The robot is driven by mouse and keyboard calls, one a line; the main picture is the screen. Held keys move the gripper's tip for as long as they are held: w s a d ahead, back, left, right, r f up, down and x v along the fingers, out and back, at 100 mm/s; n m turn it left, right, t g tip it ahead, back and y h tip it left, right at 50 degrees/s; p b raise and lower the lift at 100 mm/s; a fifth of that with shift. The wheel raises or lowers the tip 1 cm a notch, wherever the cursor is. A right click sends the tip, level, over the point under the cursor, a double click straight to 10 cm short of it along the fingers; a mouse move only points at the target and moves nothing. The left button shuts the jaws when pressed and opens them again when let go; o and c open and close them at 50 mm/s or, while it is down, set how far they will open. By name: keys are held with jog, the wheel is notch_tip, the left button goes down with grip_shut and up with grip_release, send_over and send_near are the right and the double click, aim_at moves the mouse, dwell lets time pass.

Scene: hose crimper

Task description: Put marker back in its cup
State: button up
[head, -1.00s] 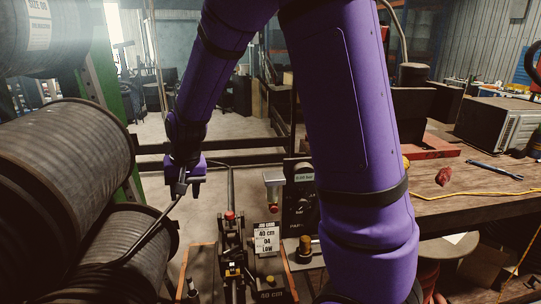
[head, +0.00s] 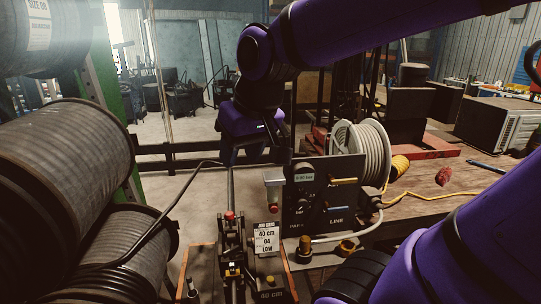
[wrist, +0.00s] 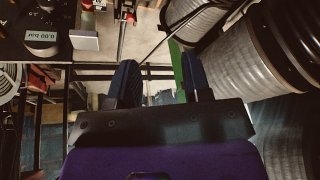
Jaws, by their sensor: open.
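I cannot pick out the marker or its cup with certainty in either view. A small upright item with a pale top (head: 191,287) stands at the lower left of the crimper bench in the head view; it is too small to name. My gripper (wrist: 158,68) is open in the wrist view, with nothing between its two dark blue fingers. In the head view it hangs in the air above and behind the crimper (head: 231,240), to the left of the control panel (head: 325,195).
Large hose drums (head: 60,155) fill the left side. A pale hose reel (head: 368,155) stands behind the control panel. The wooden workbench (head: 425,190) on the right carries a red rag (head: 443,176), a yellow cord and a slim tool (head: 487,166). A job card (head: 266,237) stands by the crimper.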

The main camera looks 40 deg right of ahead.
jog(key=s+r, duration=0.1)
jog(key=s, duration=0.5)
jog(key=shift+s+d+n+t+h, duration=0.3)
jog(key=shift+s+d+n, duration=0.1)
jog(key=shift+d, duration=0.05)
